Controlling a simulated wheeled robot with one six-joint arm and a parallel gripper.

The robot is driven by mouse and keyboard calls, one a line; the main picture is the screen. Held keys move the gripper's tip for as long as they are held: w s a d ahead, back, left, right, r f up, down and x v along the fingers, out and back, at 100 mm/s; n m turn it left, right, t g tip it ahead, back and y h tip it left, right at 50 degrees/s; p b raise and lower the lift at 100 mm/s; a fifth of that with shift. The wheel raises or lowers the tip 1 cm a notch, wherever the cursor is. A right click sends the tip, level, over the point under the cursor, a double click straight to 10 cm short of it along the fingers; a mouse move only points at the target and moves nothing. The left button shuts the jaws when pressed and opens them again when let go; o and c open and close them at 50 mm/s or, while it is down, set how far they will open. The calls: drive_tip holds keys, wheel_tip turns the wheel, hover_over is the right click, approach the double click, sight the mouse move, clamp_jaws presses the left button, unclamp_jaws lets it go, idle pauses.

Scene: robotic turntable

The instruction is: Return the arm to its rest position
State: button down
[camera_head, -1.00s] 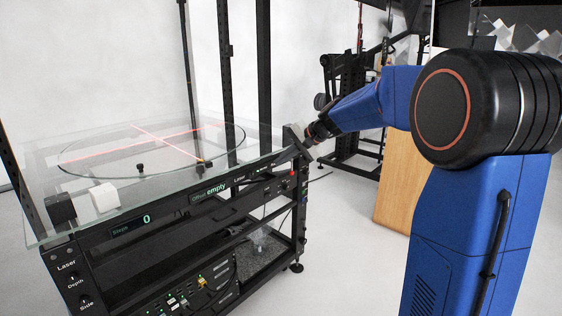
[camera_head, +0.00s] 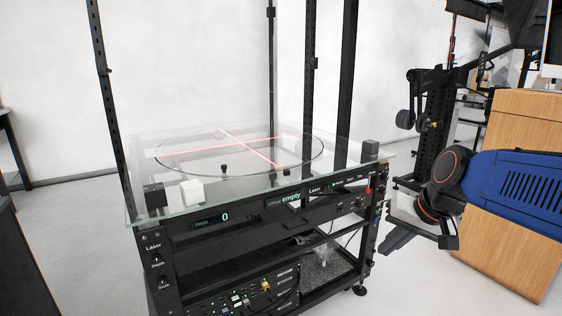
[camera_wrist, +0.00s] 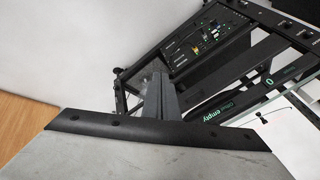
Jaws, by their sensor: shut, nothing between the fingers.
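My arm is at the right of the head view, its blue link reaching in from the right edge. My gripper (camera_head: 394,241) hangs low beside the right end of the turntable rack (camera_head: 262,201), apart from the glass top. In the wrist view my gripper's dark fingers (camera_wrist: 159,97) are together and empty, with the rack behind them. A large grey plate with a black edge fills the bottom of that view. The turntable's glass top (camera_head: 140,213) carries a black ring crossed by red laser lines.
A black cube (camera_head: 154,195) and a white cube (camera_head: 192,191) sit at the glass's front left corner. A dark block (camera_head: 370,149) is at its right end. A wooden cabinet (camera_head: 505,235) stands behind my arm. Displays read "0" and "empty". Floor in front of the rack is clear.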

drive_tip(key=s+d+f+n+h, duration=0.1)
drive_tip(key=s+d+f, duration=0.1)
drive_tip(key=s, duration=0.5)
drive_tip(key=s+d+f+n+h, duration=0.1)
drive_tip(key=s+d+f+n, duration=0.1)
drive_tip(key=s+f, duration=0.3)
drive_tip(key=s, duration=0.3)
drive_tip(key=shift+s+f+h, duration=0.25)
drive_tip(key=shift+h, duration=0.15)
